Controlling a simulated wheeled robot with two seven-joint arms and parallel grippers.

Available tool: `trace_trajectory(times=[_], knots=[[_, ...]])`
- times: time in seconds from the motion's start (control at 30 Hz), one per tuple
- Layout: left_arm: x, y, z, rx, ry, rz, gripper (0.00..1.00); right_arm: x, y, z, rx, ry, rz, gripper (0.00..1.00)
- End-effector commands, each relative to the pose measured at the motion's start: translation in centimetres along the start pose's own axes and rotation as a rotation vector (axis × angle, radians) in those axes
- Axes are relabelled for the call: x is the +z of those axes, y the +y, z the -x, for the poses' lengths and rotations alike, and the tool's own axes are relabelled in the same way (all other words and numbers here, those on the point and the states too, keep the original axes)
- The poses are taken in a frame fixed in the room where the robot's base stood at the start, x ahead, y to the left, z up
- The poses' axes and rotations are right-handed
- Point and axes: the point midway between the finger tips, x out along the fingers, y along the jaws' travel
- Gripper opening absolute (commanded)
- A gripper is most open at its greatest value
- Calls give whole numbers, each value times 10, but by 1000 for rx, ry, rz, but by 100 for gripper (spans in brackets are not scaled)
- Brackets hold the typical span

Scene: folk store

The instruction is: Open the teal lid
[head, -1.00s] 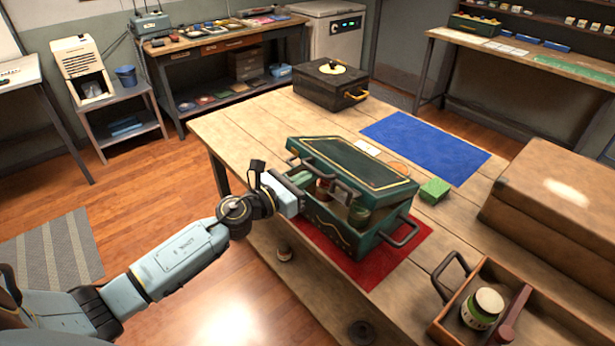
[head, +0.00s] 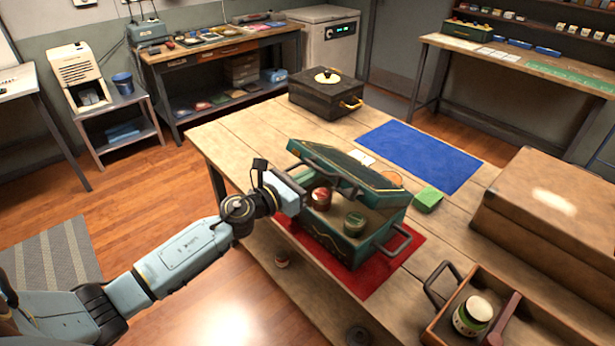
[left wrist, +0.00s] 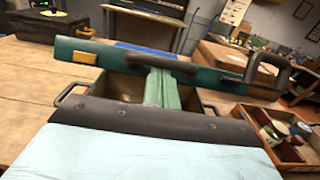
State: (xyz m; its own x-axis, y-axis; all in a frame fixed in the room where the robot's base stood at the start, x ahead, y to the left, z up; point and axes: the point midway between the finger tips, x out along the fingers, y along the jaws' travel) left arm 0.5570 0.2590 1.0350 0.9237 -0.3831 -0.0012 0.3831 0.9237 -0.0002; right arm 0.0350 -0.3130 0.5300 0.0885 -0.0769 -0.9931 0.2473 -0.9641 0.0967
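The teal lid (head: 345,165) of the green metal box (head: 325,235) is partly raised and tilted, hinged at the far side. Its dark handle (left wrist: 160,62) and front edge show in the left wrist view. A red-labelled tin (head: 321,198) and a green tin (head: 354,224) show inside the box. My left gripper (head: 303,193) is at the box's left front, by the lid's raised edge. In the left wrist view its green fingers (left wrist: 161,88) appear together, reaching up just below the handle; whether they touch it is unclear. My right gripper is not in view.
The box stands on a red mat (head: 385,278). A green block (head: 428,200) is right of it, and a blue mat (head: 420,155) lies behind. A black case (head: 325,95), a brown case (head: 550,215) and a wooden tray (head: 445,320) are also on the table.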

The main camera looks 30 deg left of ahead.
Motion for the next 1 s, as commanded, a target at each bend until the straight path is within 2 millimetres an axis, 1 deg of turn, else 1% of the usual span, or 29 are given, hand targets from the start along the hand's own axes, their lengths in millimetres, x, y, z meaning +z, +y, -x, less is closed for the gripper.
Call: trace_trajectory(times=[0.03,0.1,0.47,0.8,1.0], knots=[[6,0,-2,0,-1,0,0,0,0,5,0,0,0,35],[8,0,-3,0,-2,0,0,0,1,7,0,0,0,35],[8,0,-4,0,-1,0,0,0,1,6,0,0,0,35],[26,0,-15,0,-2,0,0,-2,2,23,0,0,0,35],[28,0,-18,-1,-1,1,0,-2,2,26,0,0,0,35]])
